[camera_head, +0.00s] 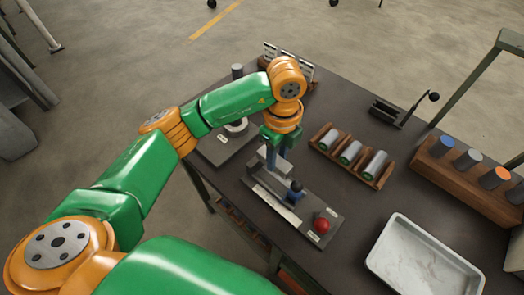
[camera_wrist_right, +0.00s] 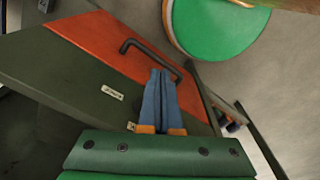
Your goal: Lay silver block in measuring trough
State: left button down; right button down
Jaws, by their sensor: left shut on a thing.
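My left gripper (camera_head: 277,160) points down over the left end of the measuring trough (camera_head: 325,229), a dark base with a pale scale strip along its front. It is shut on the silver block, which is small and largely hidden by the fingers and the arm. A grey upright piece (camera_head: 257,161) shows beside the fingers; I cannot tell whether it is the block or part of the trough. A blue slider (camera_head: 296,188) and a red knob (camera_head: 322,225) sit farther along the trough. In the right wrist view my right gripper (camera_wrist_right: 161,72) has its blue fingers together, empty.
A wooden rack (camera_head: 371,179) holds silver cylinders. Another wooden holder (camera_head: 463,184) has several colour-topped cylinders. A white tray (camera_head: 400,231) lies at the front right. A balance-like device (camera_head: 222,143) stands left. In the right wrist view a black handle (camera_wrist_right: 137,44) is near the fingers.

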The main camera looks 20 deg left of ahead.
aim_at(276, 170)
pick_arm(q)
jog(key=shift+s+f+b, duration=0.2)
jog(key=shift+s+b, duration=0.1)
jog(key=shift+s+d+f+b, duration=0.1)
jog(key=shift+s+f+b, duration=0.05)
jog(key=shift+f+b, duration=0.2)
jog(key=f+b, duration=0.3)
jog(key=f, duration=0.1)
jog(key=shift+w+f, duration=0.15)
jog(key=shift+w, duration=0.05)
jog(key=shift+s+f+b, duration=0.1)
jog(key=shift+f+b, duration=0.45)
jog(key=shift+b, duration=0.1)
jog(key=shift+c, duration=2.2)
grip_release()
